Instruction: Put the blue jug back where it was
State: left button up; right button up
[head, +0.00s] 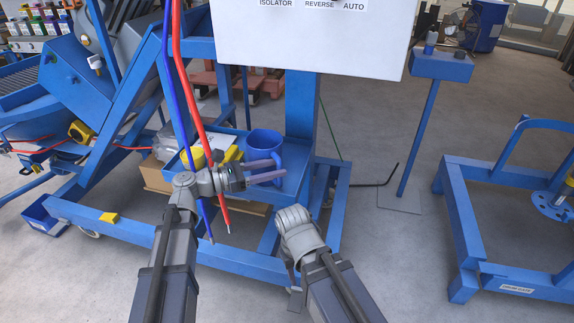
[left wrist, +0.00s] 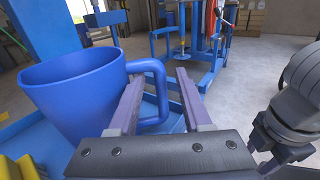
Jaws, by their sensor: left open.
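The blue jug (head: 264,145) stands upright on the blue tray (head: 292,186) of the machine's frame. In the left wrist view the jug (left wrist: 75,98) fills the left side, its handle toward my gripper. My left gripper (head: 281,166) is open at the jug's handle. In the left wrist view one finger of the gripper (left wrist: 162,88) lies between the jug's body and the handle, the other outside the handle. I cannot tell if they touch it.
Yellow items (head: 192,158) sit left of the jug on the tray. A red hose (head: 184,75) and a blue hose (head: 172,80) hang in front of the tray beside my left wrist. A white control panel (head: 315,40) is above. Floor to the right is clear up to a blue stand (head: 419,125).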

pick_arm(q)
jog(key=v, duration=0.7)
jog(key=s+d+f+m+g+y, duration=0.35)
jog(key=s+f+m, duration=0.2)
jog(key=f, duration=0.25)
jog(key=s+d+f+m+g+y, duration=0.2)
jog(key=s+d+f+m+y, duration=0.25)
jog(key=f+m, duration=0.3)
jog(key=s+a+f+m+y, duration=0.6)
jog(key=m+y, duration=0.4)
jog(key=m, duration=0.2)
jog(key=shift+s+a, duration=0.2)
jog(key=shift+a, duration=0.35)
notch_tip(320, 180, up, 33)
jog(key=p, duration=3.3)
jog(key=shift+r, duration=0.2)
